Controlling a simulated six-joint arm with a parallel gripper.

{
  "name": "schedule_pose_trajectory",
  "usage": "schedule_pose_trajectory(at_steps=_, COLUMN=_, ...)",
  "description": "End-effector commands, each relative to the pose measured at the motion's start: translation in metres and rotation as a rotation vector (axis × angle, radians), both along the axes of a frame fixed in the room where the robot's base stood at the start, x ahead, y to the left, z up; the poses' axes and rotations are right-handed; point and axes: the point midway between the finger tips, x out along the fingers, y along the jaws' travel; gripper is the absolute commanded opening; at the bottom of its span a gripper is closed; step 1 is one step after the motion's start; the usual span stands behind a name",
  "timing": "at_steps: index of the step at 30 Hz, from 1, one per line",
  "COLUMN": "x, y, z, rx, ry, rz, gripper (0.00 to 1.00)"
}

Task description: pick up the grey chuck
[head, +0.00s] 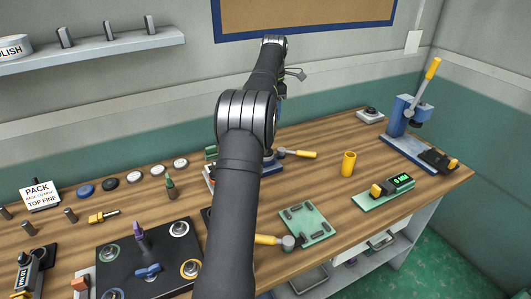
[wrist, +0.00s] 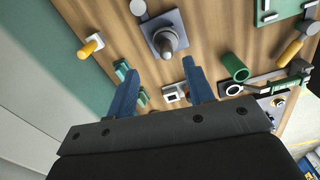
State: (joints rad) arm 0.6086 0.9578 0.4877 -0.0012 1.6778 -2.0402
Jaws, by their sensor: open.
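In the wrist view, a grey rounded, tapering piece (wrist: 166,40) stands on a square grey-blue plate (wrist: 153,22) on the wooden bench; it looks like the grey chuck. My gripper (wrist: 161,66) is open, with its two blue fingers apart and nothing held between them. The grey piece shows just beyond the fingertips, between their lines and apart from them. In the head view, my arm hides most of this spot. Only part of a blue base (head: 272,163) shows beside the arm, and I cannot make out the grey piece there.
A yellow-handled hammer (head: 298,153) lies beside the blue base. A yellow cylinder (head: 348,163) and a blue lever press (head: 405,125) stand to the right. A black board (head: 125,255) with rings lies front left. Bare wood lies around the yellow cylinder.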

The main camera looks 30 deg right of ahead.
Motion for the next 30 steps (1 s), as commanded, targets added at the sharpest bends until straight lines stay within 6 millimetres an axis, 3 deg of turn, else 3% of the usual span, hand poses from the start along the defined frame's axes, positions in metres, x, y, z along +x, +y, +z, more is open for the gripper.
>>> schedule_pose_trajectory(at_steps=1, x=0.001, y=0.012, z=0.017, rx=0.002, ry=0.003, rz=0.055, gripper=0.48)
schedule_pose_trajectory(at_steps=3, x=0.0, y=0.023, z=0.03, rx=0.007, ry=0.011, rz=0.112, gripper=0.48)
schedule_pose_trajectory(at_steps=6, x=-0.001, y=0.028, z=0.03, rx=0.012, ry=0.018, rz=0.143, gripper=0.48)
schedule_pose_trajectory(at_steps=21, x=-0.001, y=0.028, z=-0.07, rx=0.012, ry=0.017, rz=0.141, gripper=0.48)
schedule_pose_trajectory(at_steps=30, x=-0.001, y=0.028, z=-0.095, rx=0.012, ry=0.017, rz=0.14, gripper=0.48)
